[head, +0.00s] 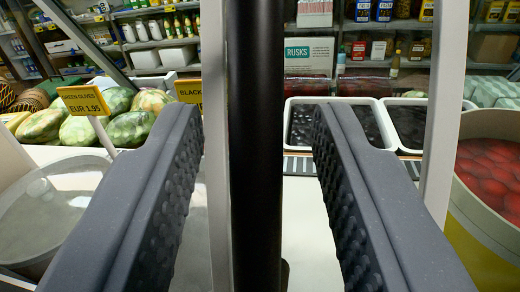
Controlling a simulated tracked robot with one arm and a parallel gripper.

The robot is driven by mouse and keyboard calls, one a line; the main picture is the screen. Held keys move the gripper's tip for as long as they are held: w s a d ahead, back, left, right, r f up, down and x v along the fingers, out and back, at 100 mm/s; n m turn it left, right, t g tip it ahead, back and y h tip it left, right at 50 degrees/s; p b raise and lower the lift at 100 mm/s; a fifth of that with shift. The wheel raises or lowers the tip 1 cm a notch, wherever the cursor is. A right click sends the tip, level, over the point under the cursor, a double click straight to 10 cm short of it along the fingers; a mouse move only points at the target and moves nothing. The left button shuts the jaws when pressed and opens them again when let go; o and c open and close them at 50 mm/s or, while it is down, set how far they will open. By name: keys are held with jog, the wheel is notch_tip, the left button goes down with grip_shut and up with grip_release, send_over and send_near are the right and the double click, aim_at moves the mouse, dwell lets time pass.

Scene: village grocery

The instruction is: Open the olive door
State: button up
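A thick black vertical bar (255,170), which looks like a door handle, runs from top to bottom in the middle of the head view. My gripper (262,118) is open, with one dark textured finger on each side of the bar. Clear gaps show between the bar and both fingers, so neither appears to touch it. A pale upright strip (214,140) stands just left of the bar, and another pale strip (445,100) stands further right. They look like door framing. Whether a glass pane fills the space, and whether the door is fully closed, I cannot tell.
White trays (340,103) hold dark contents. A tub of red items (492,180) is at right. Green-striped melons (45,125) and stocked shelves lie farther back.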

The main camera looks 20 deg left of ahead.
jog(key=shift+s, duration=0.1)
jog(key=b+v, duration=0.9)
jog(key=v, duration=0.4)
jog(key=shift+s+b, duration=0.3)
jog(key=shift+b, duration=0.05)
jog(key=shift+d, duration=0.1)
dwell(0.5)
